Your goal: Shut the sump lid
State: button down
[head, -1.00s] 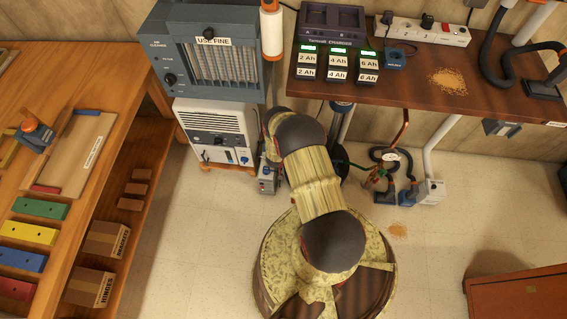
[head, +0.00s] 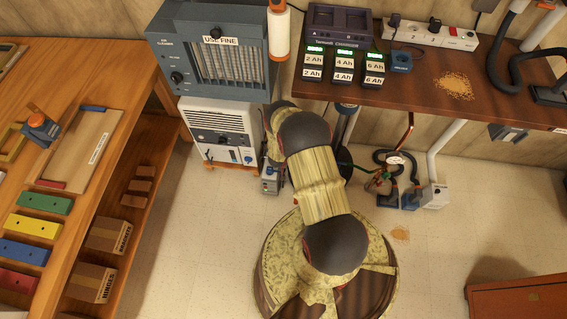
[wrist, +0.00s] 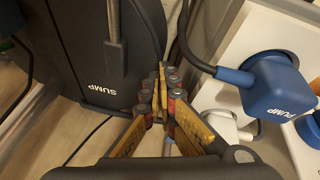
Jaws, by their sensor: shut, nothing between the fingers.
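The sump lid (wrist: 78,50) is a dark panel with a rounded edge and the word SUMP, which reads upside down. It fills the upper left of the wrist view. A grey bar (wrist: 115,25) runs in front of its face. My gripper (wrist: 166,76) is shut and empty, with its yellow and red fingers just right of the lid's edge. I cannot tell whether they touch it. In the head view my arm hides the gripper. A dark rounded shape (head: 346,170) shows beside my arm there; I cannot tell if it is the lid.
A blue plug marked PUMP (wrist: 275,86) with a dark cable is right of my fingers, by a white socket block (wrist: 292,135). A brown bench (head: 440,107) with chargers overhangs this area. A white heater-like unit (head: 220,135) stands left of my arm.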

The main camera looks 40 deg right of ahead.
jog(key=v, duration=0.8)
jog(key=shift+a+r, duration=0.2)
jog(key=shift+r, duration=0.15)
jog(key=shift+s, duration=0.1)
